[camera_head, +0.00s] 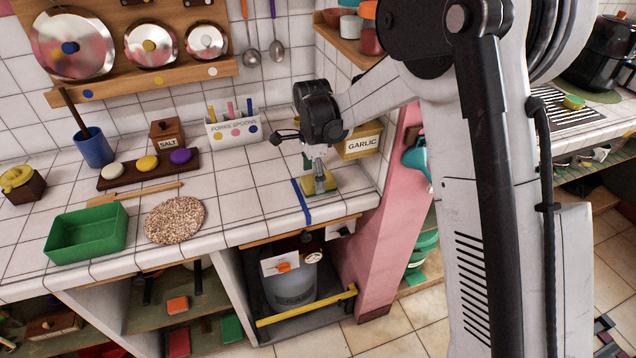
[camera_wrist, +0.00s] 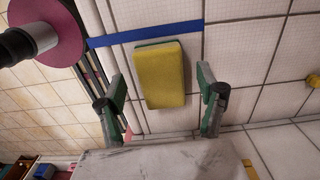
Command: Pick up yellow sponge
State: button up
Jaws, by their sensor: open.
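The yellow sponge (camera_head: 330,182) lies flat on the white tiled counter, near its front edge, just right of a blue strip. In the wrist view the sponge (camera_wrist: 161,76) shows its yellow top, with a thin green layer along its upper edge. My gripper (camera_head: 317,178) points down over the sponge in the head view and hides part of it. In the wrist view my gripper (camera_wrist: 161,86) is open, with one green-padded finger on each side of the sponge and gaps between. I cannot tell how far above the counter the fingertips are.
The blue strip (camera_head: 302,201) runs across the counter beside the sponge. A round trivet (camera_head: 174,220) and a green tray (camera_head: 86,234) lie farther left. A pink post (camera_head: 386,230) borders the right.

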notch_tip(320, 180, down, 2)
jog(key=c, duration=1)
jog(key=shift+r, duration=0.15)
notch_tip(320, 180, up, 4)
jog(key=shift+s+a+r, duration=0.1)
jog(key=shift+s, duration=0.05)
jog(key=s+a+r, duration=0.4)
jog(key=s+a, duration=0.1)
jog(key=s+a+r, duration=0.2)
jog(key=s, duration=0.1)
jog(key=shift+s+a+r+b, duration=0.2)
jog(key=shift+a+r+b, duration=0.1)
jog(key=shift+b, duration=0.1)
